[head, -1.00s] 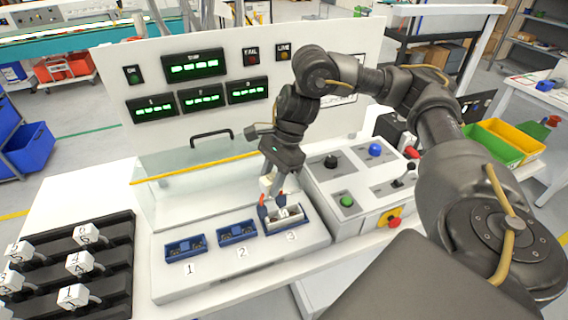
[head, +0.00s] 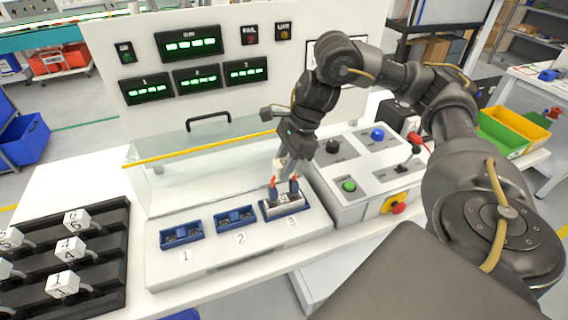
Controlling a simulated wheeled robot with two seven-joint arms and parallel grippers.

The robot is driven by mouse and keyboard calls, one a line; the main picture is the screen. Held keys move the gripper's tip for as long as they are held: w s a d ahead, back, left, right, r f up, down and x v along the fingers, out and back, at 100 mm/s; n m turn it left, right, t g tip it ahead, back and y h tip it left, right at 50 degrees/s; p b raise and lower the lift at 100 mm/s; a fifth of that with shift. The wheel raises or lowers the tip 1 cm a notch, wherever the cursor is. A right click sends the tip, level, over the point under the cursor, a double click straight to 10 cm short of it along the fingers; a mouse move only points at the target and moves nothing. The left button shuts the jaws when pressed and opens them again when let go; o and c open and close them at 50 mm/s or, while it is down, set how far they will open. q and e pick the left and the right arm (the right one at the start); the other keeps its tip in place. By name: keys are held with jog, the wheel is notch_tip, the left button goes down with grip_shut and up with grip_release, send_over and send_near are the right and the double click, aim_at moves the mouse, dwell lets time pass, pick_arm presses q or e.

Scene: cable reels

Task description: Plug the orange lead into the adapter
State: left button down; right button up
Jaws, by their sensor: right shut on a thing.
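My right gripper (head: 284,186) points down at the blue socket marked 3 (head: 265,214) on the white fixture. Blue sockets 1 (head: 181,236) and 2 (head: 234,219) are empty of white blocks. I cannot clearly make out an orange lead or tell which part is the adapter. My left gripper is not in view.
A black rack (head: 118,260) with several white numbered blocks stands at the left. A clear guard with a yellow edge (head: 200,153) rises behind the sockets. A control box (head: 345,212) with knobs and buttons is close on the right. Panel displays (head: 192,45) glow green.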

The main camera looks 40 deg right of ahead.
jog(key=shift+f, duration=0.25)
jog(key=shift+r+p, duration=0.1)
jog(key=shift+p, duration=0.25)
dwell(0.4)
jog(key=shift+f, duration=0.25)
jog(key=shift+f+b, duration=1.45)
jog(key=shift+f, duration=0.1)
jog(key=o, duration=1.1)
jog(key=p+v, duration=0.3)
jog(key=v, duration=0.8)
jog(key=shift+p, duration=0.35)
